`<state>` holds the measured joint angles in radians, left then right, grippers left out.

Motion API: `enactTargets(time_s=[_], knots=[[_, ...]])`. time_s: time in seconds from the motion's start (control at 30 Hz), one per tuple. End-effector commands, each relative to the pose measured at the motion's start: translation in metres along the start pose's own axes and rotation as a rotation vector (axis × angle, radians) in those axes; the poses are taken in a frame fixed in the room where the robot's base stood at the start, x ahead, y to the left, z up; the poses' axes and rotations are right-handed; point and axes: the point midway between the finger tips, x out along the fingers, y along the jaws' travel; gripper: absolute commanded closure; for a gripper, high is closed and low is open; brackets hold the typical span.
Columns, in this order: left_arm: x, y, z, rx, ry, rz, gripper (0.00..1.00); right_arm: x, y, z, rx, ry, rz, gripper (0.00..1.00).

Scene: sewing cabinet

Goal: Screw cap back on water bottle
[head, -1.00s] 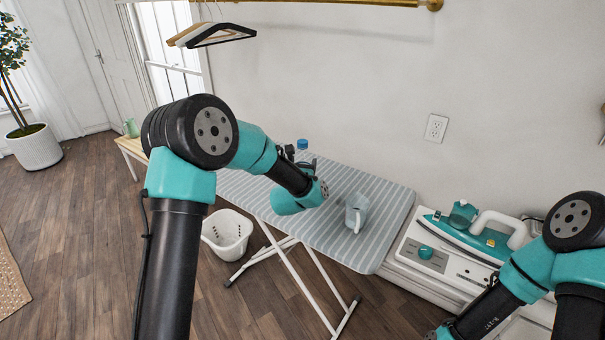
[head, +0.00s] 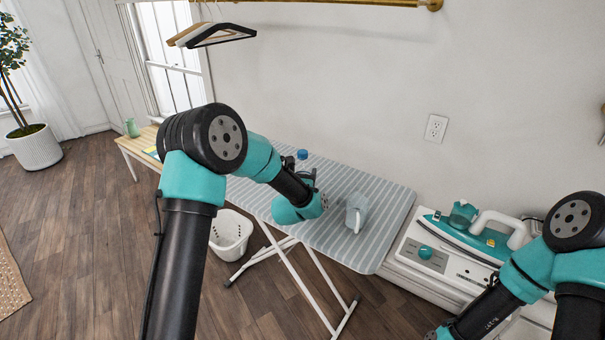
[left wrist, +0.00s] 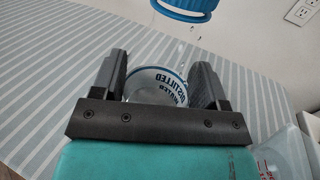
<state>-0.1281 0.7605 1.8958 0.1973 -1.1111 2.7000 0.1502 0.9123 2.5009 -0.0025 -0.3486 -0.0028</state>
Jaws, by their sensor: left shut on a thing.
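My left gripper (left wrist: 158,85) is shut on the water bottle (left wrist: 156,86), with one finger on each side of its label, which reads "DISTILLED WATER" with a blue border. A blue cap (left wrist: 186,8) shows at the top of the left wrist view. Clear space or clear plastic lies between label and cap, so I cannot tell whether the cap is seated on the bottle. In the head view the blue cap (head: 302,154) shows just behind my left wrist, which hides most of the bottle.
The striped ironing board (head: 385,205) lies under my left arm. A translucent jug (head: 356,212) stands on it, right of my left wrist. An iron (head: 470,235) sits on a white unit at the right. A white basket (head: 230,233) stands on the floor.

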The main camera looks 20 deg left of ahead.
Motion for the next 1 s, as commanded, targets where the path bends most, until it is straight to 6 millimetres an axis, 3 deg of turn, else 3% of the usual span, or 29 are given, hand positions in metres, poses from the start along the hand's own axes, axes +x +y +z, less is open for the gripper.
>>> enactTargets(time_s=[0.3,0.67,0.87,1.0], knots=[[0.000,0.000,-0.001,0.000,0.000,0.000,0.07,0.000,0.000,0.000,0.000,0.000,0.000,0.37],[-0.002,0.000,0.003,0.000,0.000,0.000,0.07,0.000,0.000,0.000,0.000,0.000,0.000,0.37],[-0.023,0.000,0.003,0.000,0.001,-0.001,0.07,0.000,0.000,0.000,0.000,0.000,0.000,0.37],[-0.048,0.000,0.003,0.000,0.001,0.000,0.07,0.000,0.000,0.000,0.000,0.000,0.000,0.37]])
